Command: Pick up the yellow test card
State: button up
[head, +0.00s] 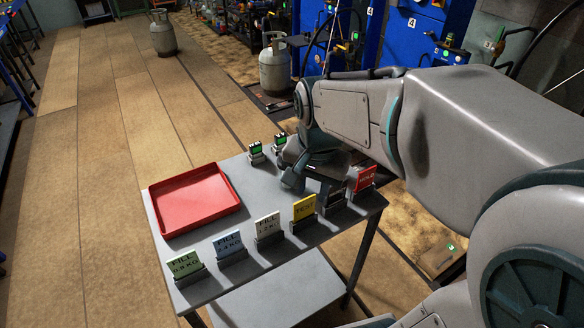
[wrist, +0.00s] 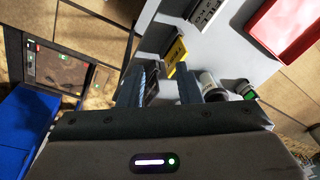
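The yellow test card (head: 304,207) stands upright in a dark holder near the front edge of the grey table (head: 240,172). It lies between a white card and a dark card. My gripper (head: 311,187) is over the right part of the table, behind the yellow card and apart from it. In the wrist view the yellow card (wrist: 177,52) shows beyond the fingertips. My gripper (wrist: 161,84) also shows there, with its two fingers spread; it looks open. A dark item shows between or below the fingers; I cannot tell if it touches them.
A red tray (head: 194,198) lies at the table's left. Green (head: 184,265), blue (head: 229,244), white (head: 267,224) and red (head: 365,178) cards stand along the front edge. Two small green-screened devices (head: 256,152) stand at the back. Gas cylinders (head: 275,68) are on the floor beyond.

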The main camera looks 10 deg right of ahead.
aim_at(305, 199)
jog(key=w+m+g, duration=0.1)
jog(key=w+m, duration=0.6)
jog(key=shift+s+d+f+p, duration=0.1)
jog(key=shift+f+p, duration=0.2)
jog(key=shift+f, duration=1.95)
jog(key=shift+w+d+f+p, duration=0.1)
jog(key=shift+f+p, duration=0.15)
jog(key=shift+f, duration=1.95)
jog(key=shift+s+d+f+p, duration=0.1)
jog(key=shift+f+p, duration=0.2)
jog(key=shift+f, duration=1.95)
grip_shut()
